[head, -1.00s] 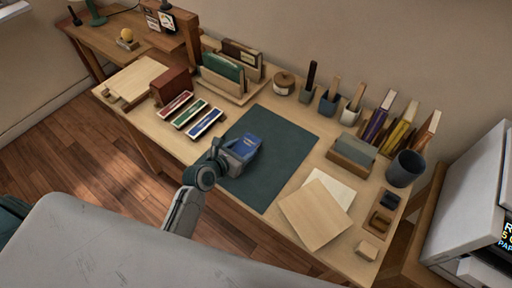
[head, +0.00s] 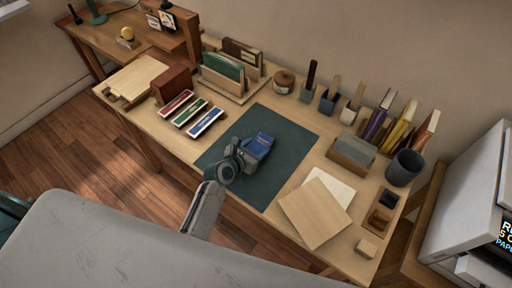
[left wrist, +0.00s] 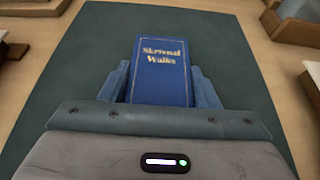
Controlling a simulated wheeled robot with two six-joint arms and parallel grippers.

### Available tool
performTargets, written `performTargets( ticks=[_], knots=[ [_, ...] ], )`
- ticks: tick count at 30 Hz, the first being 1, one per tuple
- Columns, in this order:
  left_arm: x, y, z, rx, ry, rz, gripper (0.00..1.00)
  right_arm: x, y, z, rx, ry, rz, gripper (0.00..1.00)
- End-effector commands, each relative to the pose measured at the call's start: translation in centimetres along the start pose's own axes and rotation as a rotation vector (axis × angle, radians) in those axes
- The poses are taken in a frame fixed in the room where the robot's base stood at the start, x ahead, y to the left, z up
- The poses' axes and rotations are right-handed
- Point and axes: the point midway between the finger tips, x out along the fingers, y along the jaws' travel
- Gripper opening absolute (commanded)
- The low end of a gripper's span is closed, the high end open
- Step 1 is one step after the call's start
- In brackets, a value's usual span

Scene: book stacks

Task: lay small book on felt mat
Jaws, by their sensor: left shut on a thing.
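The small blue book (head: 262,142) is over the dark green felt mat (head: 284,134), near the mat's middle. In the left wrist view the book (left wrist: 161,72) shows its cover facing up, with gold title lettering. My left gripper (head: 254,151) is shut on the book, with one finger along each side of it. The mat (left wrist: 225,50) spreads around the book on all sides in the wrist view. I cannot tell whether the book touches the mat or is held slightly above it. My right gripper does not show.
Cups with tools (head: 328,101), upright books (head: 399,124) and a dark cup (head: 405,168) stand behind. Much of the mat is bare.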

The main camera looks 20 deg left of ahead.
Motion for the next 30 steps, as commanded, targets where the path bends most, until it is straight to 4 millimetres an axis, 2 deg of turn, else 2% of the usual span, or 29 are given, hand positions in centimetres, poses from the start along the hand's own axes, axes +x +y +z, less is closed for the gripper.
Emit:
performTargets(
  ticks=[7,8,11,22,26,30],
  knots=[
    [0.1,0.0,-0.2,0.000,-0.001,0.000,0.32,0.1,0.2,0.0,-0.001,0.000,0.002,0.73],
    [0.1,0.0,-0.2,0.000,0.000,0.000,0.60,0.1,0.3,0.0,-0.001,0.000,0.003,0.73],
    [0.1,0.0,-0.2,0.000,0.000,0.000,0.78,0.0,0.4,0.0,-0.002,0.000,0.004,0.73],
    [-0.4,0.0,0.0,-0.001,0.000,0.000,0.78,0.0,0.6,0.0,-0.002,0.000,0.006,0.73],
    [-2.3,0.0,-0.1,0.000,0.000,0.001,0.78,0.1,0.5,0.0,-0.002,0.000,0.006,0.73],
    [-5.4,0.0,-0.1,0.002,0.001,0.000,0.78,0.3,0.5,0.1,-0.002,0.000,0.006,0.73]
  ],
)
